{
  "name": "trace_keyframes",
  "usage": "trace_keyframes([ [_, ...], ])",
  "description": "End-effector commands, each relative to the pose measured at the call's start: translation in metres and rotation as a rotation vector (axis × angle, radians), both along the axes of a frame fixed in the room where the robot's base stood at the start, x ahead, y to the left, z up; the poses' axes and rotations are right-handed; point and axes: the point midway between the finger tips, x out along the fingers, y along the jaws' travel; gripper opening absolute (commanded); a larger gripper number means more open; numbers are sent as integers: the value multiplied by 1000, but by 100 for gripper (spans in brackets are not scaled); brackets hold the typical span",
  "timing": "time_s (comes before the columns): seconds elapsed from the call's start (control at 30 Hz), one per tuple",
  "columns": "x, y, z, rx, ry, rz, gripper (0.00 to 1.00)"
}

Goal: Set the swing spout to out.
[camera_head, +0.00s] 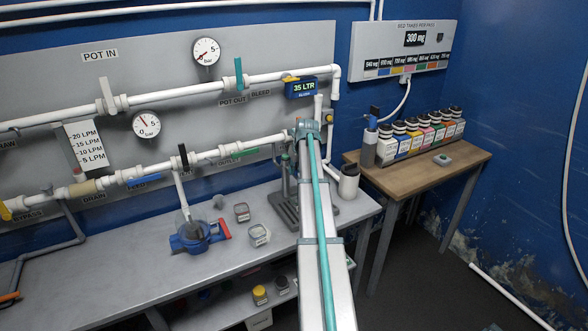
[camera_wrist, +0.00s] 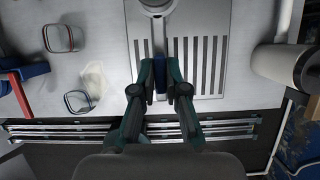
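In the wrist view, what looks like the swing spout is a slim grey bar (camera_wrist: 159,38) running from a pale round fitting at the top edge down to a blue end piece. My gripper (camera_wrist: 160,82) has its two teal-tipped fingers close on either side of that blue end, with no clear gap showing; it looks shut on it. In the head view, my gripper (camera_head: 308,128) is seen from behind at the end of my arm, beside the pipework at the bench's right end. My arm hides the spout and fingertips there.
A slotted grey plate (camera_wrist: 206,60) lies below the bar. A white container (camera_head: 348,182) stands close on the right. Two small clear tubs (camera_head: 241,212) and a blue device (camera_head: 195,238) sit left on the bench. Bottles (camera_head: 421,137) line the wooden table.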

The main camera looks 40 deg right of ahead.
Motion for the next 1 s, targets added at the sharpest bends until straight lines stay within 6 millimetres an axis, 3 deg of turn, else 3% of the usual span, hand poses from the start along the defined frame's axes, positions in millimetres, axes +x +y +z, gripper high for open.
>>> trace_keyframes([
  [0.03,0,1,0,1,-1,0,22],
  [0.13,0,1,0,1,0,1,38],
  [0.57,-3,1,7,-1,0,2,38],
  [1.0,-31,9,78,-2,-1,1,38],
])
